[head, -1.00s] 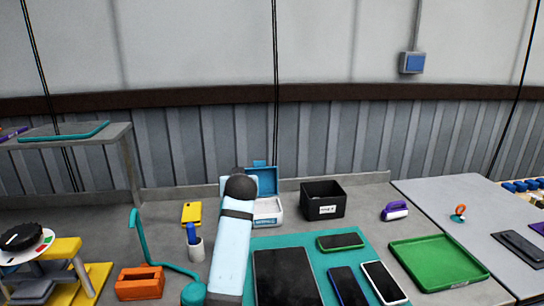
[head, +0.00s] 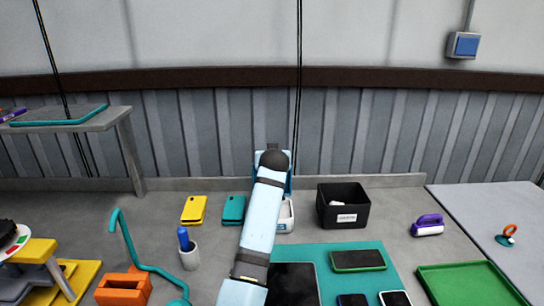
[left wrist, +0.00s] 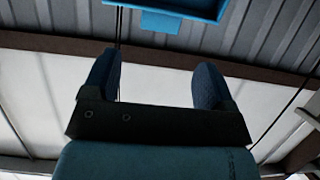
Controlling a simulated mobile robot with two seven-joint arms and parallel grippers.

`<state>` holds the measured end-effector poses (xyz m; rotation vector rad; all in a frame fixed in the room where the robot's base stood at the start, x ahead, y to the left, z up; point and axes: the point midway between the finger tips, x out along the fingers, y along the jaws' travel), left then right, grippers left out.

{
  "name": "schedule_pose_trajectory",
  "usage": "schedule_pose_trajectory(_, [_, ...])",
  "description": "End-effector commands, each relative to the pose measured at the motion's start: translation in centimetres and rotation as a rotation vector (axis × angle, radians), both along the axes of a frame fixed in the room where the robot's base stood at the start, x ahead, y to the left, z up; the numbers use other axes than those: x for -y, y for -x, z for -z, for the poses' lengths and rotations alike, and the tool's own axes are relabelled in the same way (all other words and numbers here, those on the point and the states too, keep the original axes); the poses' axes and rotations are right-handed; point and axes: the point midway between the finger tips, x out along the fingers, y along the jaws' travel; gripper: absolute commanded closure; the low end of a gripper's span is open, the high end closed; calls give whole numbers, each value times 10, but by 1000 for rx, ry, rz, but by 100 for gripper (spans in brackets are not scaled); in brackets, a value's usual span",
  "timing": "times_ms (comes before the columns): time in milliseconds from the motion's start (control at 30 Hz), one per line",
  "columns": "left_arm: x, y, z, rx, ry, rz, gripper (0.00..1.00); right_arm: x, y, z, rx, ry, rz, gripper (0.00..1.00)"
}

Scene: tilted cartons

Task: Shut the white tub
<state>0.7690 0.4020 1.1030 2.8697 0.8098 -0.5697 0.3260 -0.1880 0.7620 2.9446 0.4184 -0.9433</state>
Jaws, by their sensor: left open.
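The white tub (head: 287,217) stands on the grey bench near the back, with its blue lid (head: 289,187) raised upright behind it. My left arm crosses in front and hides much of both. A blue panel, which looks like the lid (left wrist: 190,9) with its tab, shows at the top of the left wrist view. My left gripper (left wrist: 154,85) is open and empty, its fingers apart and short of the blue panel. In the head view its fingers are hidden. My right gripper is in neither view.
A black box (head: 343,211) stands right of the tub. A teal phone-like item (head: 233,209) and a yellow one (head: 194,209) lie to its left. A white cup (head: 190,257), orange block (head: 123,288), teal mat (head: 315,255) and green tray (head: 468,287) are nearer.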

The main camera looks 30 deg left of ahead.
Motion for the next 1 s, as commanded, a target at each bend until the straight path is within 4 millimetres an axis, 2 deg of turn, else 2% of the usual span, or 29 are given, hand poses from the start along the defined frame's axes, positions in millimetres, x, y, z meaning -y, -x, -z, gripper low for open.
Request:
schedule_pose_trajectory(200, [-23,-37,17,-2,-1,-1,21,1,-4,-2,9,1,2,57])
schedule_pose_trajectory(400, [-35,-57,28,0,-1,0,21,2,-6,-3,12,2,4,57])
schedule_pose_trajectory(800, [-39,-64,31,1,1,1,21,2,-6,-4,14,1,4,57])
schedule_pose_trajectory(833, [-39,-64,31,1,1,1,24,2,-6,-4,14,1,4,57])
schedule_pose_trajectory(1000, [-39,-64,31,0,0,1,63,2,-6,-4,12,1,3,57])
